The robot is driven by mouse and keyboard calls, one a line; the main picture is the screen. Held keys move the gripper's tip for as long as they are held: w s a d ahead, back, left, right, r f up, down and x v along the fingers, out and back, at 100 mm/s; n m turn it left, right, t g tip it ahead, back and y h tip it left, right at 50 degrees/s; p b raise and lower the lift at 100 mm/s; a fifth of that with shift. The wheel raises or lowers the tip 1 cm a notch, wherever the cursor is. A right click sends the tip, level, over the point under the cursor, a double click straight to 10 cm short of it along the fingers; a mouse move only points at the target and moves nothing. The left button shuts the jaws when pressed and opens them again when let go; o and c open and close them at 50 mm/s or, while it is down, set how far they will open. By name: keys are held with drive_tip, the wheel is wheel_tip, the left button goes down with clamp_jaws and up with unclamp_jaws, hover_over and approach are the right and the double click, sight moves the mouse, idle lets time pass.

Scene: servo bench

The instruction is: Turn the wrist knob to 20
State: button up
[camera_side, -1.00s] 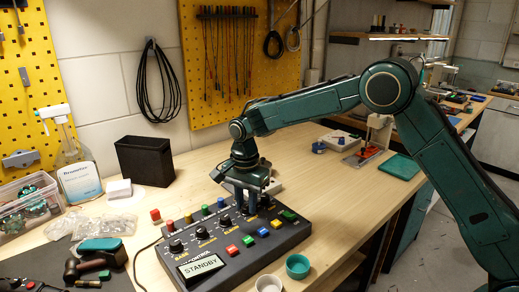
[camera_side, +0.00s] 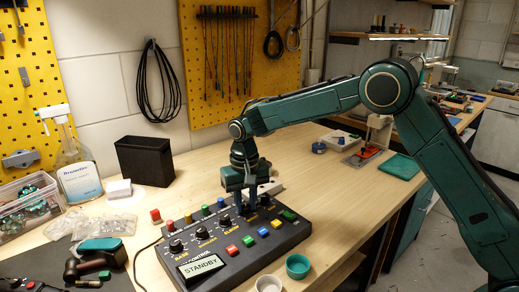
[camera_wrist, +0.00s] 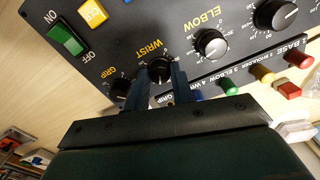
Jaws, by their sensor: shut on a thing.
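The black control box (camera_side: 232,262) stands on the bench, with a display reading STANDBY (camera_side: 200,265). My gripper (camera_side: 248,207) points down over its far right part. In the wrist view my gripper (camera_wrist: 162,74) has one finger on each side of the black wrist knob (camera_wrist: 159,70), under the yellow WRIST label, and is shut on it. The fingers hide part of the knob and its scale; I cannot read its setting. In the side view the knob is hidden by the fingers. The elbow knob (camera_wrist: 211,44) and the grip knob (camera_wrist: 121,89) sit close on either side.
A green ON/OFF switch (camera_wrist: 67,38) and a yellow button (camera_wrist: 92,12) are on the box. Coloured pegs line its back edge, including a red one (camera_wrist: 287,88). A teal cup (camera_side: 297,266) stands at its front right; a black bin (camera_side: 145,160) is behind.

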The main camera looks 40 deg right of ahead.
drive_tip(key=n, duration=0.7)
drive_tip(key=shift+r, duration=0.1)
drive_tip(key=n, duration=0.7)
drive_tip(key=shift+n, duration=0.3)
drive_tip(key=n, duration=1.1)
drive_tip(key=shift+n, duration=0.4)
drive_tip(key=o, duration=1)
